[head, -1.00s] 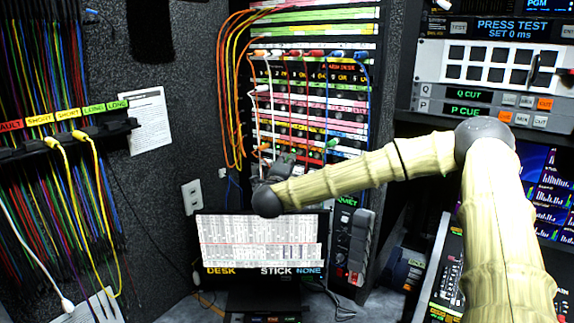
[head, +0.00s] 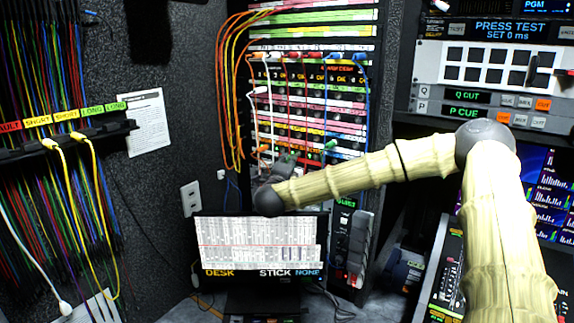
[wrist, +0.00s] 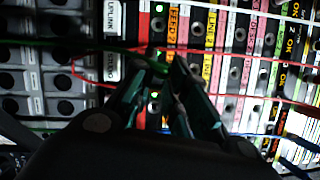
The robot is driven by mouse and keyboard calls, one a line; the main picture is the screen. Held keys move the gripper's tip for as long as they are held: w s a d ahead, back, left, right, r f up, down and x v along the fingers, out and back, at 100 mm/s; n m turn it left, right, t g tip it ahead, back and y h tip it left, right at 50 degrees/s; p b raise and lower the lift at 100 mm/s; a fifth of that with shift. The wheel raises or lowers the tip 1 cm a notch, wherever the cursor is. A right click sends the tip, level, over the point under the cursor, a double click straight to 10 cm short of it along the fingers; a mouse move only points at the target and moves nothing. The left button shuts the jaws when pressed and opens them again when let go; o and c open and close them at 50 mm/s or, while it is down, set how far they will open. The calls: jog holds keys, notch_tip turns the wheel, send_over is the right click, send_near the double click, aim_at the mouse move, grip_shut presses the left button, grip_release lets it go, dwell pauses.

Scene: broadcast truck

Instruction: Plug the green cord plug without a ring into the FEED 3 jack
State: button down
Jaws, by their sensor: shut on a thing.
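My gripper (wrist: 168,72) is shut on a green plug, mostly hidden between the dark teal fingers. A green cord (wrist: 95,45) runs from the tips to the left edge of the wrist view. I cannot tell whether this plug has a ring, or whether its tip touches the panel. The tips are in front of a label strip reading FEED 2 (wrist: 173,22); the FEED 3 jack cannot be made out behind the fingers. In the head view my gripper (head: 285,163) is at the lower left of the patch bay (head: 342,95). Another green plug (head: 331,145) shows to its right.
Red cords and a blue cord (head: 361,70) hang across the patch bay, and orange cords (head: 226,90) loop at its left. In the wrist view a red cord (wrist: 270,101) crosses near the fingers. A monitor (head: 258,240) stands below my gripper.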

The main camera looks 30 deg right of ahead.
jog(key=shift+w+d+b, duration=0.15)
jog(key=shift+w+d, duration=0.1)
jog(key=shift+d, duration=0.4)
jog(key=shift+w+d+b, duration=0.15)
jog(key=shift+w+d, duration=0.1)
jog(key=shift+d, duration=0.35)
jog(key=c, duration=1.3)
grip_release()
jog(key=shift+d, duration=0.1)
jog(key=shift+c, duration=0.2)
jog(key=v, duration=1.2)
jog(key=shift+w, duration=0.1)
